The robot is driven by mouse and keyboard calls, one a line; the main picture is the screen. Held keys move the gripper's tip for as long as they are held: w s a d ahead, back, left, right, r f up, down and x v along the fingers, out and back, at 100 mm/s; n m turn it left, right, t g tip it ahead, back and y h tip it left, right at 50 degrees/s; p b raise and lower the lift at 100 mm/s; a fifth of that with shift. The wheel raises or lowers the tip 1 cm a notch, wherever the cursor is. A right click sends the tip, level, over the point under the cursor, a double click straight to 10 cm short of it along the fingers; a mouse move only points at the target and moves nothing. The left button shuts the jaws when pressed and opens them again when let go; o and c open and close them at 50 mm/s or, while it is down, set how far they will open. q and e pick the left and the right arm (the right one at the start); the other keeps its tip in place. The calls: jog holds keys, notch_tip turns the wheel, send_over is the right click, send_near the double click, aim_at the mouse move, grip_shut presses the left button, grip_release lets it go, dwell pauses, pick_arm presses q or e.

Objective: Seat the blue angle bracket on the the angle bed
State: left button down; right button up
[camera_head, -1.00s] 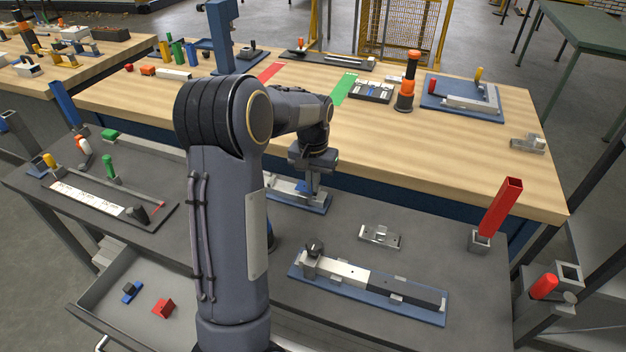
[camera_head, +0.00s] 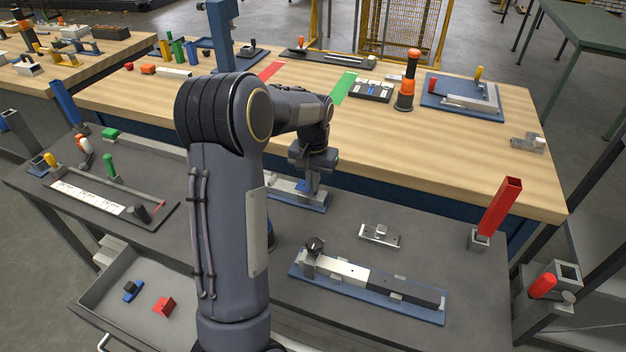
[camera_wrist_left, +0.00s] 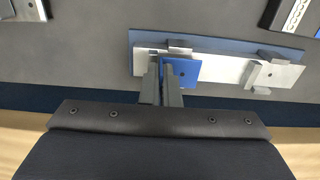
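The blue angle bracket (camera_wrist_left: 184,71) shows in the left wrist view with a flat plate and a hole facing up. My left gripper (camera_wrist_left: 163,82) has its two fingers close together at the bracket's left side, apparently pinching its upright leg. The bracket lies over the pale bar of the angle bed (camera_wrist_left: 219,70), beside a small grey block. Whether it touches the bed fully is hard to tell. In the head view my left gripper (camera_head: 312,187) points down over the bed (camera_head: 318,207), and my arm hides part of the bed's left side. My right gripper is not in view.
A blue-based fixture with a white and black bar (camera_head: 368,288) and a small metal plate (camera_head: 380,235) stand to the right on the grey bench. The wooden table (camera_head: 430,150) rises behind the bed. An open drawer (camera_head: 190,318) with small parts is front left.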

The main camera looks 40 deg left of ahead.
pick_arm(q)
jog(key=shift+f+b, duration=0.3)
jog(key=shift+f, duration=0.15)
dwell(0.5)
jog(key=c, duration=1)
grip_release()
jog(key=shift+c, duration=0.2)
jog(key=shift+r, duration=0.15)
jog(key=shift+r+p, duration=3)
jog(key=shift+r, duration=0.45)
